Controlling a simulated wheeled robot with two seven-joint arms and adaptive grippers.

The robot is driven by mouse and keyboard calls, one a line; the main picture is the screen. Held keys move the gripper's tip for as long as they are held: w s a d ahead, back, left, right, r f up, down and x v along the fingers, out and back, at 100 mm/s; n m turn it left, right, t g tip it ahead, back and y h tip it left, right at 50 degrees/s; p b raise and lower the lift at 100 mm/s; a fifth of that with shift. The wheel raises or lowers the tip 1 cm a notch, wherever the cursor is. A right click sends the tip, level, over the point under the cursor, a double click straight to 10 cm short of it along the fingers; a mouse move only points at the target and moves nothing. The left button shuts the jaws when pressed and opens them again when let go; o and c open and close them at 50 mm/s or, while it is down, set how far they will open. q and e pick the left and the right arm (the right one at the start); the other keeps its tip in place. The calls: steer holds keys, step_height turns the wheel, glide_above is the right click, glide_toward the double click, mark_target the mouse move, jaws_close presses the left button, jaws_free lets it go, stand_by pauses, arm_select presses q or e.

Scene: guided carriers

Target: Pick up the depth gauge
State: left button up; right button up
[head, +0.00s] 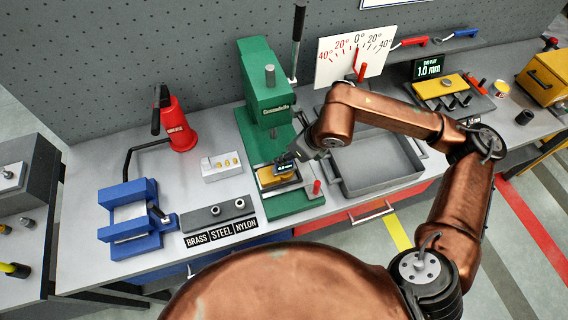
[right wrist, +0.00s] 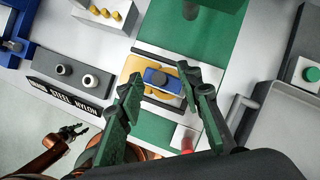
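The depth gauge (head: 285,168), a small dark-blue body with a lit display, sits on a yellow block on the green press base. In the right wrist view the gauge (right wrist: 160,78) shows as a blue and grey shape on the yellow block (right wrist: 133,70). My right gripper (head: 297,150) is at the gauge, partly covering it in the head view. In the right wrist view its two fingers (right wrist: 165,90) are spread apart, with the gauge beyond and between their tips; no contact shows. My left gripper (right wrist: 74,132) is small at the lower left of that view, its fingers seemingly apart.
The green press (head: 262,95) rises close behind the gauge. A grey tray (head: 385,188) stands to its right, a grey rack (head: 215,217) with labels to its left. A blue vise (head: 128,215) and a red grease can (head: 177,125) stand farther left.

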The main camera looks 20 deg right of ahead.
steer(key=shift+w+a+f, duration=0.1)
steer(key=shift+f, duration=0.05)
steer(key=shift+c, duration=0.6)
jaws_close()
